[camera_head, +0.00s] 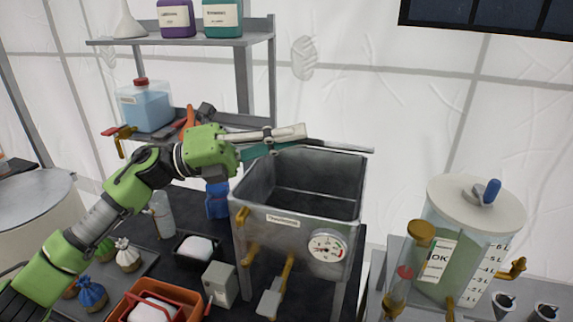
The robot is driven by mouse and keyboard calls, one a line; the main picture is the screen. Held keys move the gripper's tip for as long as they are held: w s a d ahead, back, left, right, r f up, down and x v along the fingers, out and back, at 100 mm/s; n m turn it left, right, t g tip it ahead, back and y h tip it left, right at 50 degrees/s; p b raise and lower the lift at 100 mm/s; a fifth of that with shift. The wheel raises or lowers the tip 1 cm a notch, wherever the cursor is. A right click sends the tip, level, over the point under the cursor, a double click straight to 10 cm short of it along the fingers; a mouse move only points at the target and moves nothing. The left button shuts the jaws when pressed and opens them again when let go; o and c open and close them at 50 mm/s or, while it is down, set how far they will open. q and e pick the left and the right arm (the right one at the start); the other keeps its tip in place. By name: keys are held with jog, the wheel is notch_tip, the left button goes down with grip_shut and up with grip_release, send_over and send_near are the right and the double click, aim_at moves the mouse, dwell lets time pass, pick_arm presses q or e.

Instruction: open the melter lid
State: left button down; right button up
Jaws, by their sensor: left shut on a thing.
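The melter (292,233) is a grey metal box on legs with a label and a round gauge (327,247) on its front. Its top is uncovered and I see into its empty-looking inside. The melter lid (340,148) shows as a thin grey strip, nearly edge-on, above the box's back rim. My left gripper (282,136) reaches in from the left above the box's back left corner and is shut at the lid's left end. The fingers hide the exact grip point. My right gripper is not in view.
A shelf (258,38) with bottles and a funnel stands behind left. A jug of blue liquid (146,106) sits on its lower level. A clear tank with a white lid (476,203) stands to the right. Orange (128,300) and black trays, with small sacks, lie front left.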

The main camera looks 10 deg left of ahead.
pick_arm(q)
jog(key=shift+w+d+r+p, duration=0.1)
jog(key=shift+w+r, duration=0.25)
jog(key=shift+r, duration=0.25)
jog(key=shift+w+d+r+p, duration=0.15)
jog(key=shift+w+r, duration=0.25)
jog(key=shift+r, duration=0.25)
jog(key=shift+w+a+r+p, duration=0.1)
jog(key=shift+w+r, duration=0.25)
jog(key=shift+r, duration=0.25)
